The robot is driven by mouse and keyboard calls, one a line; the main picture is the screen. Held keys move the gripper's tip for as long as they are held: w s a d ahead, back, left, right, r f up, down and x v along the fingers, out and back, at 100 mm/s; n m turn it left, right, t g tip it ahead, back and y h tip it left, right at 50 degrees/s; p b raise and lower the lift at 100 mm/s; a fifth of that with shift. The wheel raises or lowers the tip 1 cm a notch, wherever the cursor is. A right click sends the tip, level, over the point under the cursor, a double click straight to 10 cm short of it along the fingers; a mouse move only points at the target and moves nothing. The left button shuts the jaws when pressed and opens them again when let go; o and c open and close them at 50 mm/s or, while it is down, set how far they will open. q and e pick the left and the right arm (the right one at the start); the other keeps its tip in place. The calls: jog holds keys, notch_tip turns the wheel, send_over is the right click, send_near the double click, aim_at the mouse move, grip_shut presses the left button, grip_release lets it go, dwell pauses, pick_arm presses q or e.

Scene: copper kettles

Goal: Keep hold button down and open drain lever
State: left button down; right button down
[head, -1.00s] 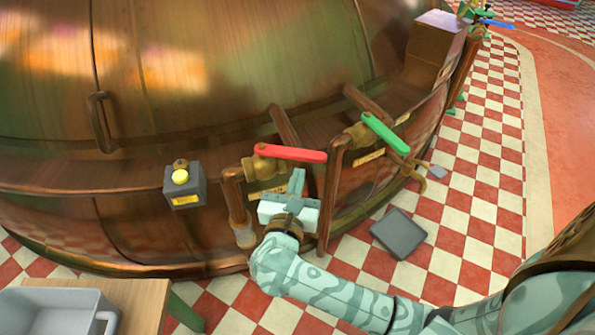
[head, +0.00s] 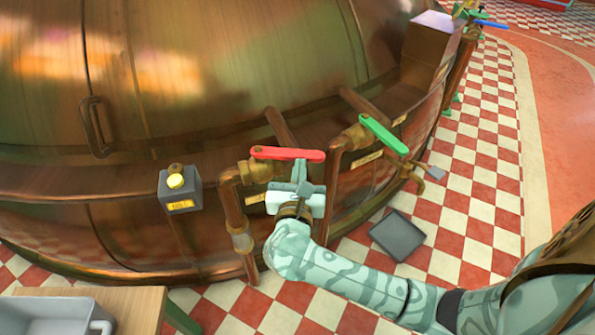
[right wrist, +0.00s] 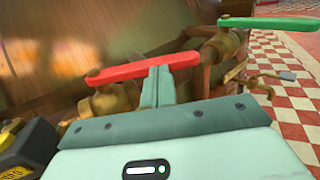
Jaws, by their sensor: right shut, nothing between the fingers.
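A yellow button (head: 176,181) sits on a grey box with a yellow label on the copper kettle's side. Nothing of mine is on it, and I cannot tell whether it is pressed. A red lever (head: 287,154) lies nearly level on a brass valve to its right. A green lever (head: 383,135) slants on another valve farther right. I cannot read which is the drain. My right gripper (head: 301,166) is shut and empty, its fingertips right at the red lever's underside. In the right wrist view the fingertips (right wrist: 160,74) overlap the red lever (right wrist: 140,68); contact is unclear. My left gripper is out of view.
Copper pipes (head: 331,200) run down beside my right gripper. A dark grey tray (head: 397,236) lies on the checkered floor at right. A wooden table with a grey bin (head: 50,308) stands at lower left. A curved handle (head: 94,127) is on the kettle.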

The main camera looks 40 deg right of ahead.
aim_at(308, 160)
jog(key=shift+w+d+n+t+y, duration=0.55)
jog(key=shift+w+d+y, duration=0.2)
jog(key=shift+d, duration=0.25)
jog(key=shift+w+d+n+t+y, duration=0.5)
jog(key=shift+w+d+y, duration=0.2)
jog(key=shift+d, duration=0.25)
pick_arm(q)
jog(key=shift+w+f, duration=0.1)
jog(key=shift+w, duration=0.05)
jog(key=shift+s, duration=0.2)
pick_arm(e)
jog(key=shift+d+r, duration=0.1)
jog(key=shift+r, duration=0.05)
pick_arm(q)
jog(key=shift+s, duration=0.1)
